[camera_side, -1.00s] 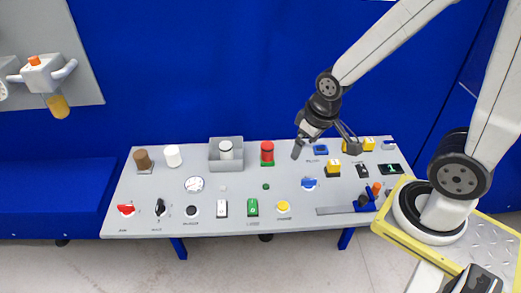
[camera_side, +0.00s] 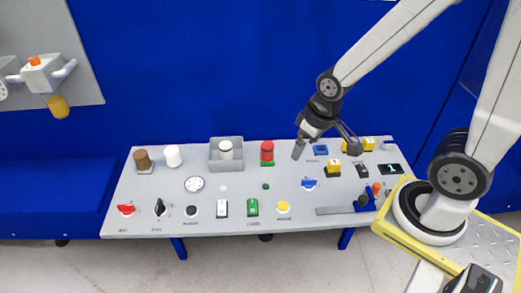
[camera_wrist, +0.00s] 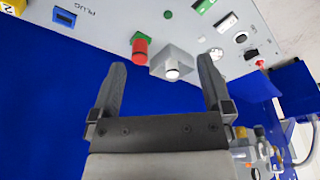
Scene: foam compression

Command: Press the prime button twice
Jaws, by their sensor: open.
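Two round push buttons stand near the panel's front edge: a yellow one (camera_side: 283,206) and a black one (camera_side: 192,211). The labels below them are too small to read, so I cannot tell which is the prime button. A black round knob or button (camera_wrist: 241,37) shows in the wrist view. My gripper (camera_side: 326,151) is open and empty above the back right half of the panel, apart from both buttons. In the wrist view its open fingers (camera_wrist: 161,64) have nothing between them.
Room above the panel's front is clear.

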